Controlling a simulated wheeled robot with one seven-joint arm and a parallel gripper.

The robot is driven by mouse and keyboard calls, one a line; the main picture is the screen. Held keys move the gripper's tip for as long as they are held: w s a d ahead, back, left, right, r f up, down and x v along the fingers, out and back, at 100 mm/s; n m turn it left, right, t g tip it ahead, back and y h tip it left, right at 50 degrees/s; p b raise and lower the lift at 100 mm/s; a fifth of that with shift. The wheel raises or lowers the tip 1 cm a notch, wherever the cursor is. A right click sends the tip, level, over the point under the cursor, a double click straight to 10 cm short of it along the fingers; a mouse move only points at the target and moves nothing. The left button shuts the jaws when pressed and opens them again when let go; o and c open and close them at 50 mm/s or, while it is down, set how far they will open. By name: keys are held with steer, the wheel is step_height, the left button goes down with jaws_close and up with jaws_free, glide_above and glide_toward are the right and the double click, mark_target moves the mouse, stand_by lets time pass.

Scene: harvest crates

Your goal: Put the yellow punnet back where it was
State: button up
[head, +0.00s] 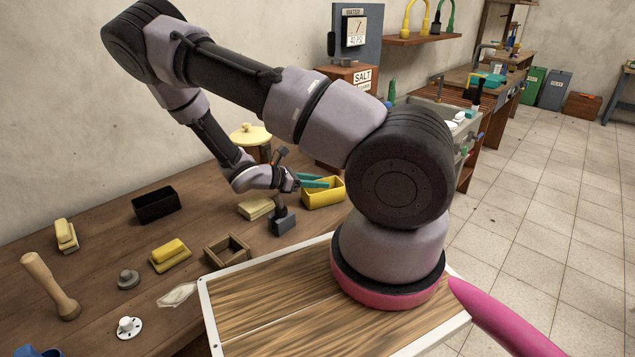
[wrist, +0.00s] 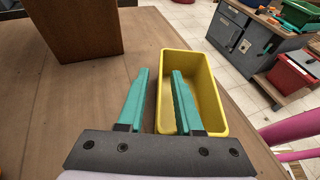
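The yellow punnet (head: 323,196) is an open, empty-looking box on the wooden table, close to the table's right edge. In the wrist view the punnet (wrist: 209,85) lies slightly right of centre. My gripper (head: 316,181) has two teal fingers and is over the punnet's near side. In the wrist view my gripper (wrist: 160,72) is open with the punnet's left long wall between its fingers. The right finger overlaps the inside and the left finger is outside. A gap shows on both sides of the wall. How deep the fingertips reach is unclear.
A brown wooden box (wrist: 75,30) stands left of the punnet in the wrist view. The table (head: 100,225) also holds a black box (head: 156,204), a small wooden frame (head: 227,251), yellow blocks (head: 168,252) and a wooden mallet (head: 50,286). A dark block (head: 284,222) sits near the gripper.

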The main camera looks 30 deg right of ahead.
steer(key=shift+r, duration=0.1)
steer(key=v, duration=1.2)
steer(key=shift+w+r, duration=0.1)
steer(key=s+r+m+t+y, duration=0.2)
steer(key=s+r+m+y, duration=0.3)
steer(key=r, duration=0.7)
steer(key=s+r+m+t+y, duration=0.3)
steer(key=s+r+m+y, duration=0.2)
steer(key=r+m, duration=0.4)
steer(key=s+a+r+m+t+y, duration=0.1)
steer(key=s+r+m+y, duration=0.5)
steer(key=r, duration=1.1)
steer(key=shift+s+r+m+t, duration=0.15)
steer(key=shift+s+m+t, duration=0.35)
steer(key=shift+m+t, duration=0.35)
